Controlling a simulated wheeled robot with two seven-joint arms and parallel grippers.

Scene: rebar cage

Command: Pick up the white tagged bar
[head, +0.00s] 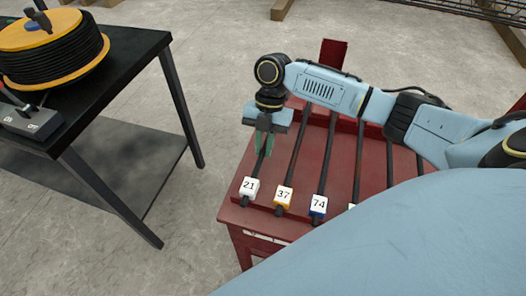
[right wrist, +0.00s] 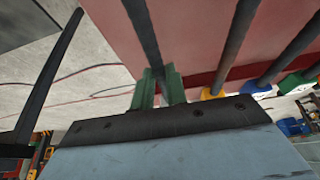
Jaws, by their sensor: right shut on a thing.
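The white tagged bar (head: 257,170), a dark rod with a white tag reading 21 (head: 249,187), lies at the left end of a row on the red table (head: 232,214). My right gripper (head: 264,146) points down at this bar, behind its tag. In the right wrist view its green fingers (right wrist: 159,90) are shut around the dark bar (right wrist: 143,35). I cannot tell whether the bar is clear of its support. My left gripper is not in view.
A bar with a yellow tag 37 (head: 283,196) and one with a blue tag 74 (head: 318,206) lie to the right, with more bars beyond. A black table (head: 135,60) with a cable reel (head: 50,50) stands at left. Bare floor lies between the tables.

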